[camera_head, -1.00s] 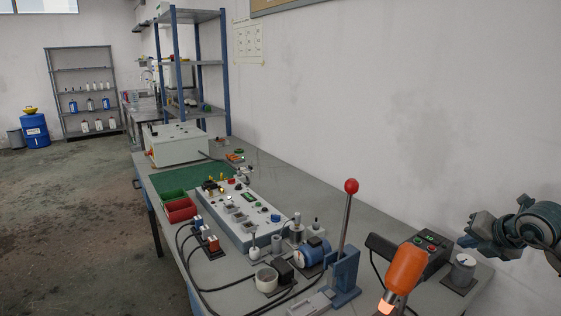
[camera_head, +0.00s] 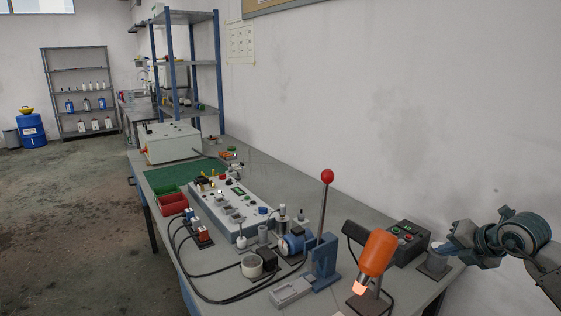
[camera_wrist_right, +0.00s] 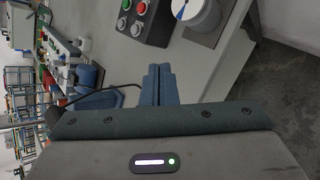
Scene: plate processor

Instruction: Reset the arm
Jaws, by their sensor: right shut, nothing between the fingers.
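My right gripper (camera_head: 447,248) is at the right of the head view, at the end of my right arm. Its fingers are closed together and hold nothing. In the head view the fingertips overlap the top of a short grey cylinder (camera_head: 433,266) on the table's right end; I cannot tell whether they touch. The right wrist view shows the blue-grey fingers (camera_wrist_right: 158,85) pressed together, apart in the picture from the cylinder with its blue and white top (camera_wrist_right: 196,12). My left gripper is not in view.
Beside the gripper stands a dark button box (camera_head: 406,243). Farther left are an orange-headed device (camera_head: 376,252), a red-knobbed lever press (camera_head: 325,262) and a long control panel (camera_head: 228,208). The wall (camera_head: 400,120) is behind the table. Open floor (camera_head: 70,230) lies left.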

